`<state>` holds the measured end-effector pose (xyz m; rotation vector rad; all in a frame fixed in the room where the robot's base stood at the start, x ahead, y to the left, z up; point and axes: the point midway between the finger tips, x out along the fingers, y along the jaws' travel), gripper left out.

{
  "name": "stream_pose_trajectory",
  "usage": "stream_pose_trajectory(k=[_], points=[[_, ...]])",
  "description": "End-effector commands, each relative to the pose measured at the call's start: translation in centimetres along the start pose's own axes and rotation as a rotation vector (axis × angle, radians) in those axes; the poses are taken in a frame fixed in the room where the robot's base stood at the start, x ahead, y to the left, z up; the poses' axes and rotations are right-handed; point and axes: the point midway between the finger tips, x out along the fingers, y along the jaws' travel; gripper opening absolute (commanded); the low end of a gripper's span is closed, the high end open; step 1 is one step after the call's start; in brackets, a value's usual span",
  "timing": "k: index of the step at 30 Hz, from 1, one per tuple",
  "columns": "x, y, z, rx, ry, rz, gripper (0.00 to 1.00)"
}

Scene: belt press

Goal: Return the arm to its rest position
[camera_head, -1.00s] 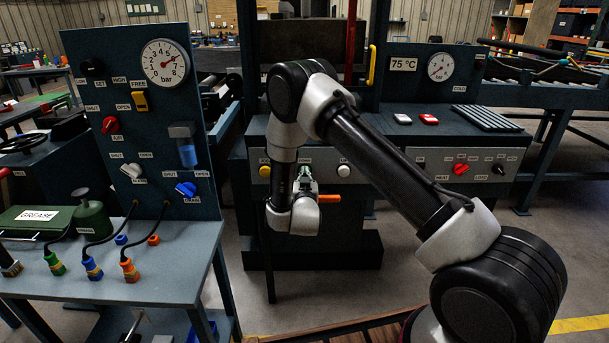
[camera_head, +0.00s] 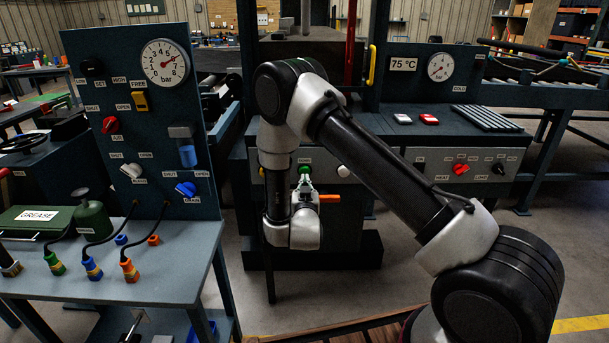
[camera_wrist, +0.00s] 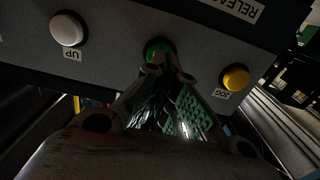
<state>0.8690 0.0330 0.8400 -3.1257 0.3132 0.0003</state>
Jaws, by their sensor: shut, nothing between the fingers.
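My arm reaches from the lower right toward the press front, with its elbow raised and its wrist hanging low. My gripper (camera_head: 304,181) is shut and empty, in front of the press panel (camera_head: 325,158) just below the green button (camera_head: 305,169). In the wrist view my gripper's fingertips (camera_wrist: 166,68) meet close to the green button (camera_wrist: 160,47) and overlap its lower edge; I cannot tell whether they touch it. The white UP button (camera_wrist: 67,29) and the yellow JOG button (camera_wrist: 236,78) stand either side.
The control board (camera_head: 150,110) with gauge and valves stands at left, above a bench (camera_head: 160,270) with hose couplings. A white button (camera_head: 343,171) and a red knob (camera_head: 460,169) are on the press front. A yellow handle (camera_head: 372,65) stands above. Floor shows at right.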

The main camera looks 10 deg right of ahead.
Motion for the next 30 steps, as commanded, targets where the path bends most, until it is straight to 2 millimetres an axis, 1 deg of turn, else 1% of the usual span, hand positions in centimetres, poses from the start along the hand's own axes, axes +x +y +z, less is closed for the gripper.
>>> stream_pose_trajectory(k=[10,11,13,14,17,18,20,21,23,24,26,29,30], points=[[0.0,0.0,0.0,0.001,-0.001,0.000,0.00],[0.0,0.0,0.1,0.001,-0.006,0.000,0.00],[0.0,-0.1,1.1,0.002,-0.044,-0.002,0.00],[0.0,-0.1,1.8,0.003,-0.075,-0.005,0.00],[-0.7,-0.8,5.9,-0.003,-0.251,-0.038,0.00],[-1.6,-0.9,8.2,-0.013,-0.351,-0.060,0.00],[-3.6,-1.1,11.7,-0.036,-0.519,-0.095,0.00],[-5.1,-1.3,13.3,-0.049,-0.627,-0.122,0.00],[-7.2,-1.8,14.3,-0.063,-0.776,-0.163,0.00],[-8.7,-1.9,14.4,-0.071,-0.869,-0.188,0.00],[-10.8,-1.8,13.5,-0.085,-1.003,-0.227,0.00],[-14.4,-0.8,9.8,-0.110,-1.208,-0.286,0.00],[-15.8,0.0,7.9,-0.122,-1.276,-0.306,0.00]])
